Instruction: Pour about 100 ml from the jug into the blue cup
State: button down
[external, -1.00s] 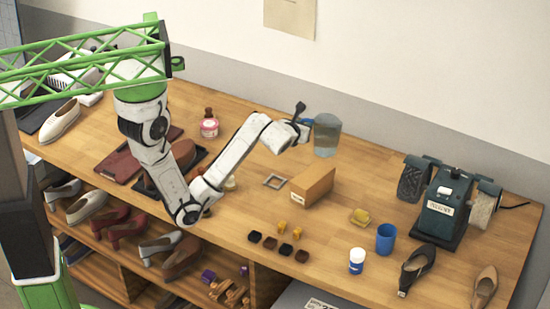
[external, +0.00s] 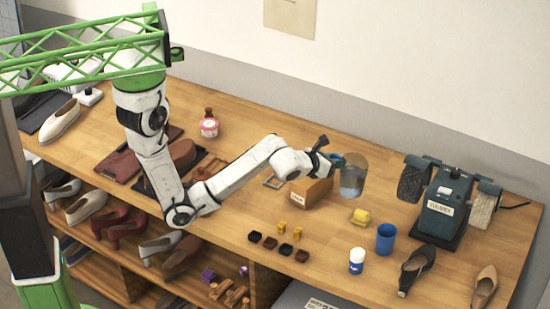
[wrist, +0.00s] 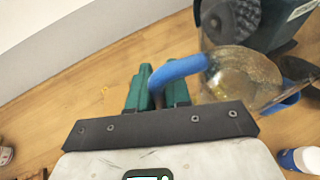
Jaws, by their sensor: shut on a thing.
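The clear jug (external: 352,177) with liquid in its lower part is held in the air above the bench, roughly upright. My gripper (external: 334,160) is shut on the jug's blue handle, left of the jug's body. In the wrist view the green fingers of my gripper (wrist: 157,88) close around the blue handle (wrist: 182,70), and the clear jug (wrist: 243,72) is to their right. The blue cup (external: 386,238) stands upright on the bench, below and to the right of the jug, apart from it. The cup's inside is not visible.
A shoe-brushing machine (external: 445,208) stands to the right. A dark shoe (external: 416,268) lies right of the cup. A cardboard box (external: 312,192) sits under my gripper.

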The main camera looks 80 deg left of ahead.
aim_at(355, 187)
notch_tip(355, 187, down, 10)
dwell(0.4)
jog(key=shift+r, duration=0.15)
jog(key=d+r+m, duration=0.1)
jog(key=w+d+r+m+g+y, duration=0.1)
jog(key=w+d+r+m+y+p, duration=0.1)
jog(key=shift+w+d+m+g, duration=0.2)
jog(key=shift+w+m+g, duration=0.05)
jog(key=shift+m+g, duration=0.05)
jog(key=shift+w+d+r+m+g+y, duration=0.2)
jog(key=shift+w+d+m+g+y, duration=0.2)
jog(key=shift+w+d+m+y, duration=0.35)
jog(key=shift+s+d, duration=0.1)
jog(key=shift+d, duration=0.1)
jog(key=shift+w+d+r+m+y, duration=0.25)
jog(key=shift+d+m, duration=0.1)
jog(key=shift+m, duration=0.1)
